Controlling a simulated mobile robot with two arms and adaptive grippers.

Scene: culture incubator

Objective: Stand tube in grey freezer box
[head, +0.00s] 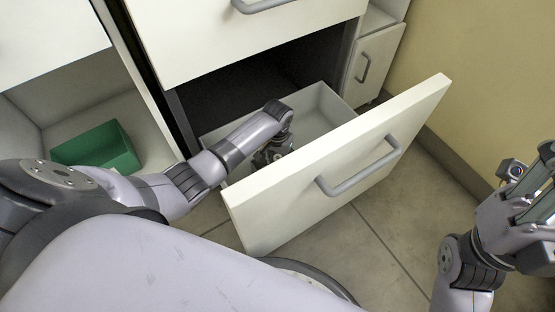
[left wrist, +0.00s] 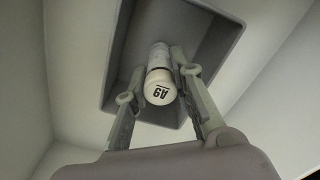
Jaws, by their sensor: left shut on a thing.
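The tube (left wrist: 160,85) has a white cap with a dark marking, which faces the camera in the left wrist view. My left gripper (left wrist: 160,82) is shut on it, one finger on each side. The grey freezer box (left wrist: 225,52) is open and lies behind the tube in that view. The tube is over or inside the box opening; I cannot tell if its lower end touches the floor of the box. In the head view my left gripper (head: 268,156) reaches down into the open drawer, and my arm hides the tube. My right gripper (head: 528,185) is at the right edge, away from the drawer.
The pulled-out drawer (head: 335,165) has a white front with a grey handle (head: 358,166). A green bin (head: 98,148) stands in the open compartment at the left. Another white drawer front (head: 240,35) is above. The floor (head: 395,225) right of the drawer is clear.

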